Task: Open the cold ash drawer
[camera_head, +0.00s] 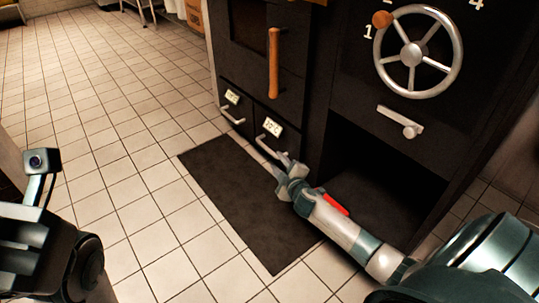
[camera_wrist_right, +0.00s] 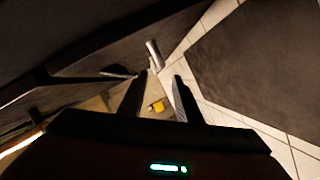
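Two small ash drawers sit side by side at the foot of a black oven front. The left drawer has a label (camera_head: 232,97) too small to read and a metal handle (camera_head: 231,116). The right drawer has a label (camera_head: 273,126) that seems to read about 20 °C, and its metal handle (camera_head: 264,147) is partly hidden by my right gripper. Both drawers look shut. My right gripper (camera_head: 284,164) is just in front of the right drawer's handle. In the right wrist view its fingers (camera_wrist_right: 160,76) are apart with nothing between them; a metal handle bar (camera_wrist_right: 154,55) lies just beyond the tips.
A dark mat (camera_head: 235,185) lies on the tiled floor before the drawers. A wooden upright handle (camera_head: 274,62) is above them. To the right are a spoked wheel (camera_head: 411,54), a metal lever (camera_head: 400,121) and a dark opening (camera_head: 385,170). Floor at left is clear.

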